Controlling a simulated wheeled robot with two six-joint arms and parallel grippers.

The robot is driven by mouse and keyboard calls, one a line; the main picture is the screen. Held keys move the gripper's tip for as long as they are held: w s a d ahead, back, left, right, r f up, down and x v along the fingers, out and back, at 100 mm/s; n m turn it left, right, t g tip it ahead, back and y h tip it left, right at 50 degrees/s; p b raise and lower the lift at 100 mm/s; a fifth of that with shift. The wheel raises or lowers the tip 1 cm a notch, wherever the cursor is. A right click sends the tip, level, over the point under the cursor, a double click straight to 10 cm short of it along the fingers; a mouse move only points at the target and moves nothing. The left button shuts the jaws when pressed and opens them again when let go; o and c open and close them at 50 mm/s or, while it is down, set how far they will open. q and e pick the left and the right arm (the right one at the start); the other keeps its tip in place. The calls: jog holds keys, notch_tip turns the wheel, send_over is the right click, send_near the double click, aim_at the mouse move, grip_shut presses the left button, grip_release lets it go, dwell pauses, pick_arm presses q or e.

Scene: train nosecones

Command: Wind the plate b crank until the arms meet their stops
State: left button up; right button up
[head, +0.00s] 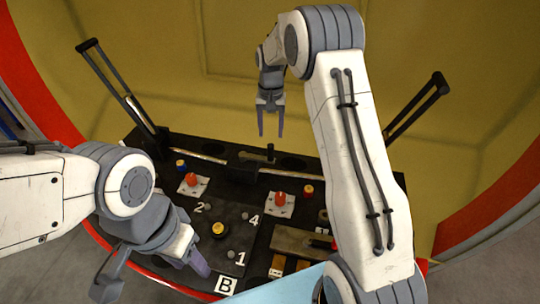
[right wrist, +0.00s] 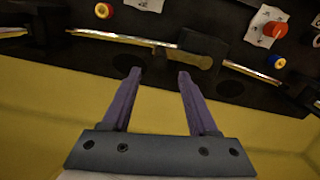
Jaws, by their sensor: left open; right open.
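The dark panel (head: 150,205) carries a white "B" label (head: 226,285) at its front edge. A small dark crank-like part with an upright knob (head: 270,153) stands at the panel's back middle, and a dark bar-shaped part shows there in the right wrist view (right wrist: 188,62). Two long dark arms stand raised and leaning outward, a left one (head: 118,88) and a right one (head: 418,104). My right gripper (head: 271,132) is open and empty, pointing down just above and behind the knob. My left gripper (head: 152,276) is open and empty at the panel's front left.
Red knobs (head: 191,180) on white plates, a yellow-topped button (head: 218,229) and several small knobs stand on the panel. A yellow wall (head: 225,60) closes the back.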

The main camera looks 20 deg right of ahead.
aim_at(271, 152)
notch_tip(271, 152, down, 10)
jog(key=shift+f, duration=0.1)
dwell(0.4)
jog(key=shift+c, duration=0.3)
grip_shut()
dwell(1.0)
